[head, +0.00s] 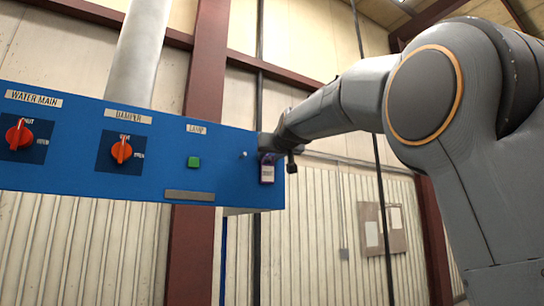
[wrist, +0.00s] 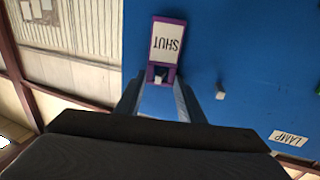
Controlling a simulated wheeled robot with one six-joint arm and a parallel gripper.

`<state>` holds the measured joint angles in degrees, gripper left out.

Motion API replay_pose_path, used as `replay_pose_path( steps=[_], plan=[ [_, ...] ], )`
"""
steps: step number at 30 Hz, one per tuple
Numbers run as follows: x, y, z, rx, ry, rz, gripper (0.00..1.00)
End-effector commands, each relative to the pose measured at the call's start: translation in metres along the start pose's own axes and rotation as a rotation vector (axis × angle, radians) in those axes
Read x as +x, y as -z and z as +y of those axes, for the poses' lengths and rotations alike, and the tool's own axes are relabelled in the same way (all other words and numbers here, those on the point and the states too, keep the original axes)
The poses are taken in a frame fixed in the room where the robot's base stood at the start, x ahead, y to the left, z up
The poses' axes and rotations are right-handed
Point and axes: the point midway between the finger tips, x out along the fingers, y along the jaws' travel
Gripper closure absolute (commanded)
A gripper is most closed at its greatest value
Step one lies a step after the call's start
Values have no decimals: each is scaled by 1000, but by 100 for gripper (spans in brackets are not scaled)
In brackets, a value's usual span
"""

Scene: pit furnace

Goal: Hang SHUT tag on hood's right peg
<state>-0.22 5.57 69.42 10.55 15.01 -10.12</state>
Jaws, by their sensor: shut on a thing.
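The SHUT tag (wrist: 167,41) is a purple frame with a white label, upside down in the wrist view. In the head view it hangs upright (head: 267,172) at the right end of the blue hood panel (head: 225,145). My gripper (wrist: 160,82) is shut on the tag's narrow top part, its fingers on either side. A small pale peg-like end (wrist: 160,74) shows in the tag's opening between the fingers; whether the tag is seated on it I cannot tell. A bare pale peg (head: 243,154) stands left of the tag in the head view, and also shows in the wrist view (wrist: 220,91).
The panel carries a green lamp button (head: 193,162), a red damper knob (head: 122,151) and a red water main knob (head: 19,134). A grey strip (head: 190,196) sits below the lamp. Free space lies right of the panel's end.

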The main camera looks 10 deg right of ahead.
Motion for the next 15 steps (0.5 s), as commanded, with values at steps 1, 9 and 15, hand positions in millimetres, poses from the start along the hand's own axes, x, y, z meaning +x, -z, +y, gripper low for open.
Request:
replay_pose_path(
  steps=[1, 9, 15],
  plan=[
    [3, -7, -1, 0, 2, -11, 86],
    [4, -8, -1, 0, 2, -14, 58],
    [5, -10, -4, 0, 6, -16, 43]
  ],
)
